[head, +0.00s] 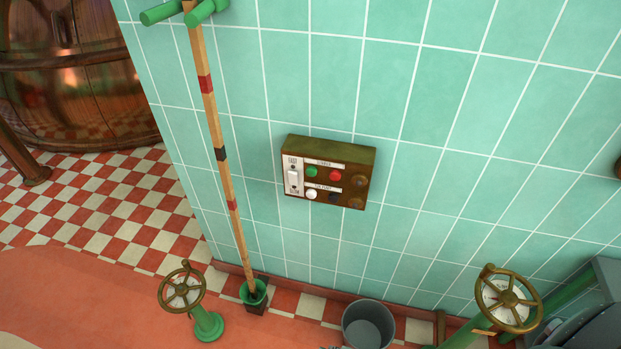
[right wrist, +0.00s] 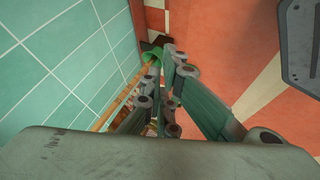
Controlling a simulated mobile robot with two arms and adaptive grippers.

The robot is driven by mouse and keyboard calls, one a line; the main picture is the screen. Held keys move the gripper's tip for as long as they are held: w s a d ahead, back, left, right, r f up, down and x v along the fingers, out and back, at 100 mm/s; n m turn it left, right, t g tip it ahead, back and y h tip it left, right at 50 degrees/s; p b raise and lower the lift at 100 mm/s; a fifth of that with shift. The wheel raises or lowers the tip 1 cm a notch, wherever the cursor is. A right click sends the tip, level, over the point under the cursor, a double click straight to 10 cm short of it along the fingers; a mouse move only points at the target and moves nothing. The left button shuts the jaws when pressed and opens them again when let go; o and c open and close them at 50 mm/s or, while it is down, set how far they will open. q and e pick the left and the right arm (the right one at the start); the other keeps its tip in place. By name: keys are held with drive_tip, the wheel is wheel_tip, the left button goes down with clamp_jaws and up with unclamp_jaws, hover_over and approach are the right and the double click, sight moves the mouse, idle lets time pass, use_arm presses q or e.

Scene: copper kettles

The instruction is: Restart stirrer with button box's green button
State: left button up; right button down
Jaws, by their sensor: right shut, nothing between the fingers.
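The button box (head: 328,150) is a brown metal box on the green tiled wall, in the middle of the head view. Its green button (head: 311,172) is in the upper row, left of a red button (head: 336,176). A white button (head: 311,194) and a dark button (head: 334,198) are below. A white panel with a switch (head: 293,178) is at the left end. My right gripper (right wrist: 168,62) shows in the right wrist view, shut and empty, with its fingertips together; the box is not seen there. My left gripper is not in view. The stirrer is not clearly identifiable.
A striped wooden pole (head: 219,150) stands left of the box in a green holder (head: 253,292). Valve handwheels (head: 182,288) and (head: 509,300) stand low at left and right. A grey bucket (head: 368,325) is below the box. A copper kettle (head: 75,95) is at the far left.

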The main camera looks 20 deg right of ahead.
sight(311, 172)
drive_tip(key=w+a+r+n+t+y+b, duration=0.1)
drive_tip(key=w+a+r+n+t, duration=0.2)
drive_tip(key=w+r, duration=0.55)
drive_tip(key=w+a+r+n+t+b, duration=0.1)
drive_tip(key=w+r+n+t+b, duration=0.1)
drive_tip(key=w+r+n+t, duration=0.45)
drive_tip(key=w+r+n+t+b, duration=0.1)
drive_tip(key=w+r+n, duration=0.2)
drive_tip(key=r, duration=0.9)
drive_tip(key=w+r+n+t+y+b, duration=0.1)
drive_tip(key=w+r+n+t, duration=0.1)
drive_tip(key=r, duration=1)
drive_tip(key=shift+w+a+r+n, duration=0.2)
drive_tip(key=shift+w+r+n, duration=0.1)
drive_tip(key=shift+w+n, duration=0.5)
drive_tip(key=shift+w, duration=0.15)
drive_tip(key=w+d+b, duration=0.2)
drive_tip(key=w+d, duration=0.3)
drive_tip(key=w, duration=0.2)
drive_tip(key=shift+b, duration=0.3)
